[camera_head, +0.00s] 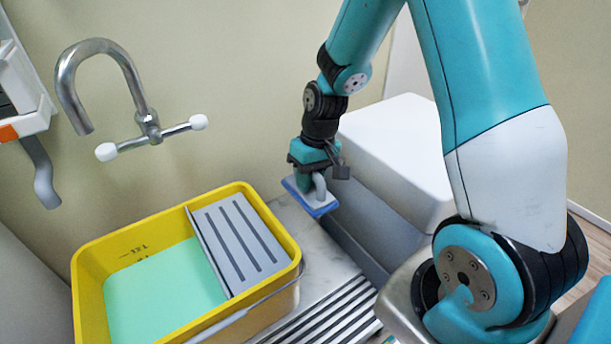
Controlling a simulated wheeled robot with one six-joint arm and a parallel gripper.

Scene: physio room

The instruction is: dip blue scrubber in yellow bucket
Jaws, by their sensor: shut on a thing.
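A yellow bucket (86,268) stands at the lower left, with green liquid (160,298) in its left part and a grey slotted insert (240,245) across its right part. My gripper (318,178) is shut on a blue scrubber (318,208), by what looks like its grey handle. The scrubber's flat blue pad faces down. It is held beside the bucket, off its back right corner, and above the counter. It appears clear of the bucket's rim. The fingertips are partly hidden by the gripper body and handle.
A metal tap (147,125) with white-ended handles sticks out of the wall behind the bucket. A grey bucket handle (235,312) hangs at the front. A ridged marble-look counter (325,300) lies to the right. A white-lidded grey bin (395,150) stands behind my arm.

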